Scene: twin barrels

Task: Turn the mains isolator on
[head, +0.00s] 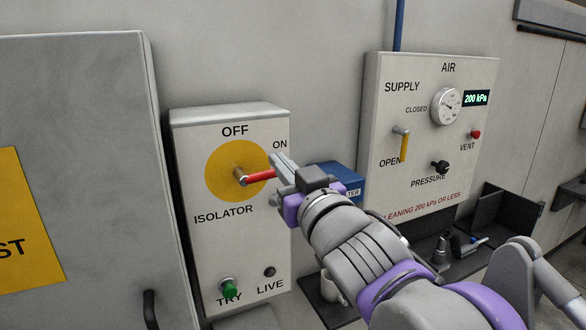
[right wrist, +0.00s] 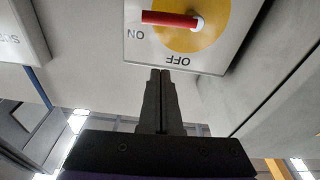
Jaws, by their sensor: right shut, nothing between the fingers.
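The isolator panel (head: 225,240) is a pale box with a yellow disc (head: 215,170) and OFF and ON labels. Its red handle (head: 260,176) points right from its pivot, to the ON side, just below the ON label. The handle also shows in the right wrist view (right wrist: 168,19), pointing left on the ON side. My right gripper (head: 277,160) is at the panel's right edge near the handle's end. Its fingers (right wrist: 160,72) are shut and empty. My left gripper is not in view.
A green TRY button (head: 229,288) and a dark LIVE lamp (head: 269,272) sit low on the panel. An air supply panel (head: 430,130) is on the right. A blue box (head: 340,177) is behind my right gripper. A large grey cabinet (head: 80,100) stands at left.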

